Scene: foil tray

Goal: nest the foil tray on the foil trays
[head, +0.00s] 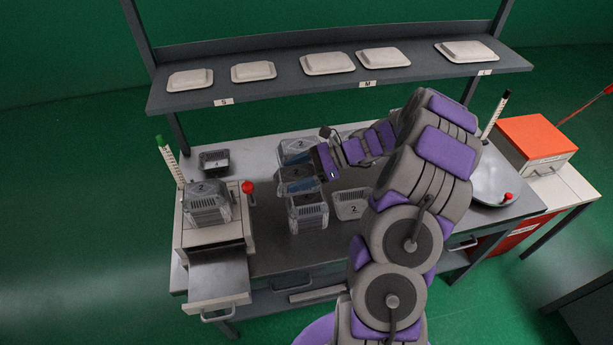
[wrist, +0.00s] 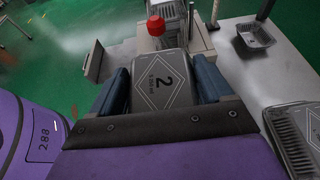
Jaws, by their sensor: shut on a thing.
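My gripper (head: 297,178) is shut on a foil tray marked 2; its blue fingers grip opposite sides. The held tray (wrist: 161,88) lies between the fingers in the wrist view. A stack of nested foil trays (head: 206,203) marked 2 stands on the pale block at left, apart from the held tray; it shows behind the red knob in the wrist view (wrist: 176,12). More foil trays (head: 307,209) stand just in front of the gripper, and another (head: 296,147) just behind. What lies directly under the held tray is hidden.
A single tray (head: 351,205) sits right of the gripper, and a small tray (head: 215,160) behind the block. A red knob (head: 248,187) stands beside the block, whose drawer (head: 219,279) is open. A shelf (head: 330,69) with pale lids spans the back.

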